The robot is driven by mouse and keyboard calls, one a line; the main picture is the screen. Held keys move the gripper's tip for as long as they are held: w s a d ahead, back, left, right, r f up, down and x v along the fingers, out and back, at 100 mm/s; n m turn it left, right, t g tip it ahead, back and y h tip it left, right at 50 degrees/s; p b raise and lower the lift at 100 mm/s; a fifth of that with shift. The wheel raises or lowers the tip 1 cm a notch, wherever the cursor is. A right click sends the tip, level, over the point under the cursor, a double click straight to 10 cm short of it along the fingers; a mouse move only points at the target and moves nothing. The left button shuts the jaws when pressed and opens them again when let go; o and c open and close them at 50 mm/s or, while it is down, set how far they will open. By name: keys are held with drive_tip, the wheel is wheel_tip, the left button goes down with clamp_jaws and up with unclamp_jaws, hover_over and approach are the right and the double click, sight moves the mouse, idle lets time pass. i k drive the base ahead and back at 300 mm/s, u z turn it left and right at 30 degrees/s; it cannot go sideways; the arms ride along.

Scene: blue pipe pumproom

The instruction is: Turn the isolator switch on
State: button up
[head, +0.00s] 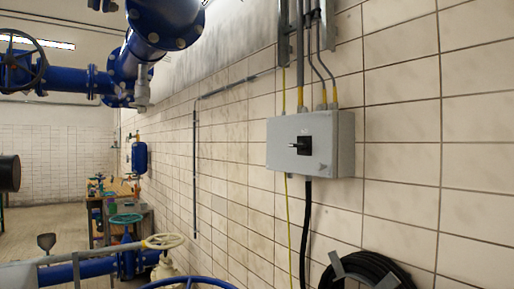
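The isolator switch (304,146) is a black square plate with a small handle on the front of a light grey box (338,135). The box is fixed to the tiled wall, right of the middle of the head view. The handle seems to lie roughly level, sticking out to the left, but it is too small to read its position or any marking surely. Nothing touches the switch or covers it. I cannot make out my gripper in this view.
Cables rise from the box, and a thick black cable (306,230) hangs below it. A coiled black hose (375,269) hangs at bottom right. Blue pipes (160,25) run overhead at left. Open floor (40,220) lies far left.

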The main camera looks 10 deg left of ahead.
sight(302, 146)
drive_tip(key=u, duration=0.65)
drive_tip(key=i, duration=0.95)
drive_tip(key=u, duration=0.65)
drive_tip(key=k, duration=0.85)
drive_tip(key=u, duration=0.15)
drive_tip(key=i, duration=0.9)
drive_tip(key=z, duration=0.05)
